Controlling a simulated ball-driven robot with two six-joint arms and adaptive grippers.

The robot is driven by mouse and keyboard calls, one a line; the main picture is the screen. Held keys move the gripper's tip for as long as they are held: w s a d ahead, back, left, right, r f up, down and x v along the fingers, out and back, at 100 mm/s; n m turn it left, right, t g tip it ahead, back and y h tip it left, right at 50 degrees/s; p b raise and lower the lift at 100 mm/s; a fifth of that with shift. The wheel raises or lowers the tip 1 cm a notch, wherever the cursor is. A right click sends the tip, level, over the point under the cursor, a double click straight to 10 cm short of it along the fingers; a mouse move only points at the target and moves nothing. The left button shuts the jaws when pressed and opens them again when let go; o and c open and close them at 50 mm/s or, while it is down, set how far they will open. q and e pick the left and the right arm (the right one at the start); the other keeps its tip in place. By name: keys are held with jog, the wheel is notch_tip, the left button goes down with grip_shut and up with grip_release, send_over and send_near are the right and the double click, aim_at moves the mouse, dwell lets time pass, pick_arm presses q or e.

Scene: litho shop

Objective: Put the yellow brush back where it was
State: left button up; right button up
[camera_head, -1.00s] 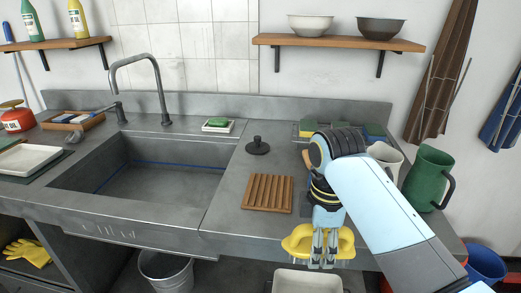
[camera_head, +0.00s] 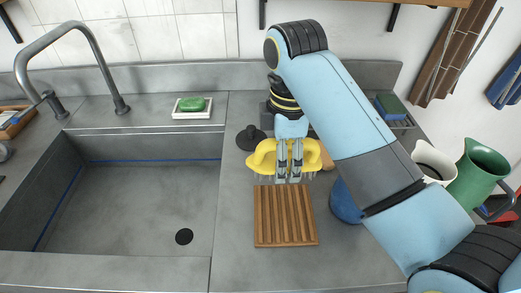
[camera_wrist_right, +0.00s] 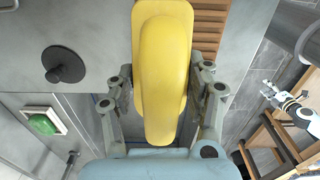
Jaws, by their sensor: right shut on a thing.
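The yellow brush (camera_head: 262,160) is in my right gripper (camera_head: 288,178), which is shut on it. It hangs bristles down above the counter, behind the slatted wooden rack (camera_head: 285,216) and apart from it as far as I can tell. In the right wrist view, the brush's yellow handle (camera_wrist_right: 163,75) fills the space between the fingers of my right gripper (camera_wrist_right: 163,85), and part of the rack (camera_wrist_right: 209,25) shows beyond it. A small jointed gripper (camera_wrist_right: 290,112), apparently my left one, shows at the right edge of that view; its jaws are too small to judge.
The dark plunger-like knob (camera_head: 251,138) stands left of the brush. Green soap lies in a white dish (camera_head: 192,114) farther left. The sink (camera_head: 140,205) takes the left side. A blue container (camera_head: 345,203), white jug (camera_head: 433,161) and green jug (camera_head: 478,172) stand right, partly behind my arm.

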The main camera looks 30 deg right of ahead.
jog(key=w+f, duration=0.2)
jog(key=w, duration=0.1)
jog(key=w+d+f, duration=0.1)
jog(key=w+f, duration=0.1)
jog(key=w, duration=0.1)
jog(key=w+d+f, duration=0.1)
jog(key=w+f, duration=0.1)
jog(key=w, duration=0.2)
jog(key=shift+d, duration=0.1)
jog(key=shift+w+f, duration=0.15)
notch_tip(320, 180, down, 3)
jog(key=shift+f, duration=0.6)
jog(key=o, duration=1.1)
pick_arm(q)
jog(key=shift+s+f, duration=0.2)
jog(key=shift+s, duration=0.4)
